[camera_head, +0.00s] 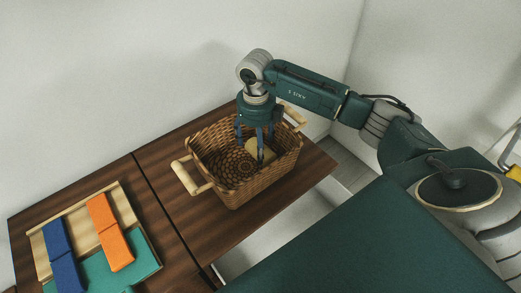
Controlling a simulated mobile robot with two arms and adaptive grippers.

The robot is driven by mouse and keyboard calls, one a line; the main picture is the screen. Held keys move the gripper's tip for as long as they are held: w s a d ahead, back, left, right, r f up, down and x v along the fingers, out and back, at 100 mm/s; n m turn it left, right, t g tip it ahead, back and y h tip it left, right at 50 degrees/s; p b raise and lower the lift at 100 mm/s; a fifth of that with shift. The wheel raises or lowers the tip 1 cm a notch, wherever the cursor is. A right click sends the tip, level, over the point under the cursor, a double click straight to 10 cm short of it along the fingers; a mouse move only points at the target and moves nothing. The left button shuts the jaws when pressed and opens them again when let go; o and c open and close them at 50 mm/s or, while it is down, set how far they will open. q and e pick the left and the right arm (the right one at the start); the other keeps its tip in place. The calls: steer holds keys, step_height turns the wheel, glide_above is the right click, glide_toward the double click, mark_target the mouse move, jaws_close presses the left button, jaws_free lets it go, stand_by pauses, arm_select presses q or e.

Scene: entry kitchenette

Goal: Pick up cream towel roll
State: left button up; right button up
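A cream towel roll (268,152) lies inside the wicker basket (238,194), towards the basket's right side. My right gripper (255,143) reaches down into the basket from above. Its dark blue fingers are spread apart, and one finger passes in front of the roll and hides part of it. I cannot tell whether a finger touches the roll. My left gripper is not in view.
The basket has light wooden handles and stands on a dark wooden surface (215,229). At left, a wooden tray (122,204) holds blue (61,252), orange (109,232) and teal (143,258) folded pieces. A wall rises behind.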

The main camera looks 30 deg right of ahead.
steer(key=shift+s+f, duration=0.1)
steer(key=shift+f, duration=1.35)
steer(key=c, duration=1)
steer(key=shift+o, duration=0.2)
steer(key=shift+r, duration=0.15)
